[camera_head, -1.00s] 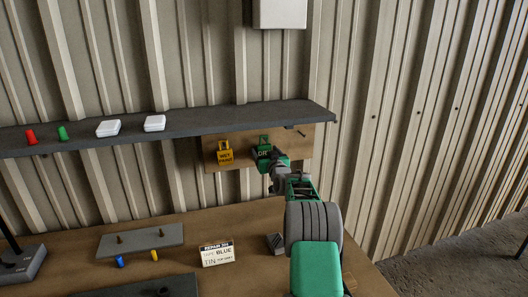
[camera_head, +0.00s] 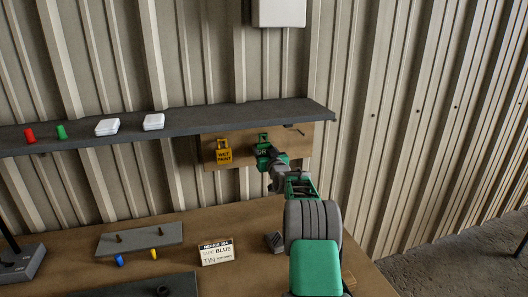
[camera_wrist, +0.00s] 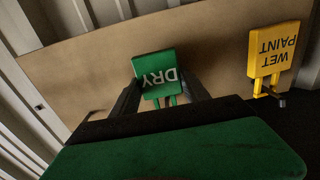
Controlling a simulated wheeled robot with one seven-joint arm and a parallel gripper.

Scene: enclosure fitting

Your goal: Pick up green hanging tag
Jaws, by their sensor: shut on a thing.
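The green hanging tag (camera_head: 263,151), marked DRY, is at the wooden board under the shelf, partly hidden by my gripper in the head view. In the wrist view the green tag (camera_wrist: 156,72) appears upside down between my two dark fingers. My gripper (camera_head: 268,158) is shut on it; the fingers (camera_wrist: 162,94) sit on either side of its lower part in the wrist view. The tag's hanging loop lies near the board; whether it is still on a peg cannot be told.
A yellow WET PAINT tag (camera_head: 223,154) hangs to the left on the wooden board (camera_head: 303,143). A bare peg (camera_head: 299,132) is to the right. The dark shelf (camera_head: 250,115) juts out above. A REPAIR card (camera_head: 216,252) stands on the workbench (camera_head: 200,225) below.

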